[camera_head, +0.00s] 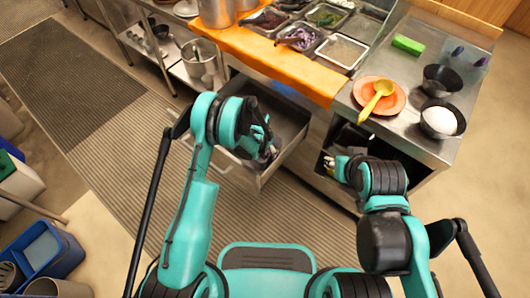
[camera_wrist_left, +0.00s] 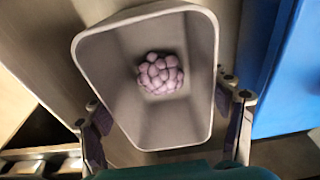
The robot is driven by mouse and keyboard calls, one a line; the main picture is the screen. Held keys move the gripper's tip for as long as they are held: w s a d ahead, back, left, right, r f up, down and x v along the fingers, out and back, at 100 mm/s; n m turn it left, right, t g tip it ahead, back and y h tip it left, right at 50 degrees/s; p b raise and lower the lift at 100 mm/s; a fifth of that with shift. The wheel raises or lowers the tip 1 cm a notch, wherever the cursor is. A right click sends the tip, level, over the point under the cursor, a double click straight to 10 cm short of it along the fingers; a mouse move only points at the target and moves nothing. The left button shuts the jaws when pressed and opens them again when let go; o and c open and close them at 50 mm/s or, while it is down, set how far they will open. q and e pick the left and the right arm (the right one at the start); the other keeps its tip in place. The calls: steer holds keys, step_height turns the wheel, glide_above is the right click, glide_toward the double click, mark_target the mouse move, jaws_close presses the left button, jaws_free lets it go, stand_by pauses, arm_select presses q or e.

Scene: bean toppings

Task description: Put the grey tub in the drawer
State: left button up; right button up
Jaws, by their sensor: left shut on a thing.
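The grey tub (camera_wrist_left: 108,72) fills the middle of the left wrist view, with a clump of pale purple round pieces (camera_wrist_left: 160,74) inside. My left gripper (camera_wrist_left: 167,125) is shut on the tub, one finger at each side of its near end. In the head view my left gripper (camera_head: 267,150) is over the front part of the pulled-out drawer (camera_head: 289,152); the tub is hidden there or too small to tell. Whether the tub touches the drawer cannot be told. My right gripper (camera_head: 334,163) is by the open cabinet under the counter; its fingers are too small to read.
The counter above the drawer holds topping trays (camera_head: 342,51), an orange plate (camera_head: 370,96) with a yellow spoon (camera_head: 381,90), black bowls (camera_head: 442,79) and a green block (camera_head: 408,44). Bins (camera_head: 42,248) stand at the left. The ribbed floor mat (camera_head: 120,135) left of the drawer is clear.

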arm_select(q)
steer(key=shift+f, duration=0.1)
steer(key=shift+f, duration=0.1)
steer(key=o, duration=1.1)
